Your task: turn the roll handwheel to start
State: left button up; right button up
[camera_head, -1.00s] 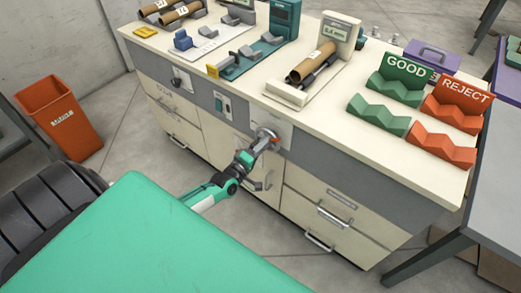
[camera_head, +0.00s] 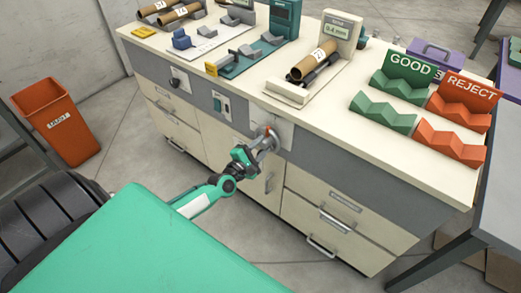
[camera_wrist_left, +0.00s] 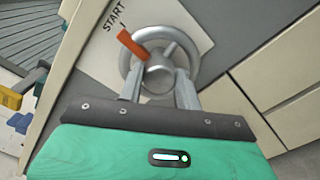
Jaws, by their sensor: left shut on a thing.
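The roll handwheel (camera_head: 274,146) is a grey metal wheel on a light plate on the cabinet front. In the left wrist view the handwheel (camera_wrist_left: 206,62) shows its round rim, a spoke, a hub and an orange pointer (camera_wrist_left: 132,45). The pointer is at the wheel's upper left, just below the word START (camera_wrist_left: 115,16) on the plate. My left gripper (camera_head: 257,148) is at the wheel, and its two fingers (camera_wrist_left: 158,84) are shut on it, one on each side below the hub. The fingertips partly hide the lower rim. My right gripper is not in view.
Above the wheel, a cardboard roll (camera_head: 312,62) lies on a stand by a small display (camera_head: 338,30). Green GOOD (camera_head: 385,108) and orange REJECT (camera_head: 450,140) racks stand at the right. Drawer handles (camera_head: 335,222) protrude below. An orange bin (camera_head: 60,120) stands on the floor at left.

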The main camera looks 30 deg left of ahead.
pick_arm(q)
jog(key=shift+n, duration=0.4)
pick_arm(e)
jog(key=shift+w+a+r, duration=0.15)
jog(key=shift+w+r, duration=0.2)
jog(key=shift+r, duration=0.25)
pick_arm(q)
jog(key=o, duration=1)
jog(key=shift+s, duration=0.1)
jog(key=shift+s, duration=0.3)
jog(key=s, duration=0.4)
jog(key=s+b, duration=0.1)
jog(key=s, duration=0.3)
jog(key=s+a, duration=0.1)
jog(key=s, duration=0.4)
jog(key=shift+b, duration=0.3)
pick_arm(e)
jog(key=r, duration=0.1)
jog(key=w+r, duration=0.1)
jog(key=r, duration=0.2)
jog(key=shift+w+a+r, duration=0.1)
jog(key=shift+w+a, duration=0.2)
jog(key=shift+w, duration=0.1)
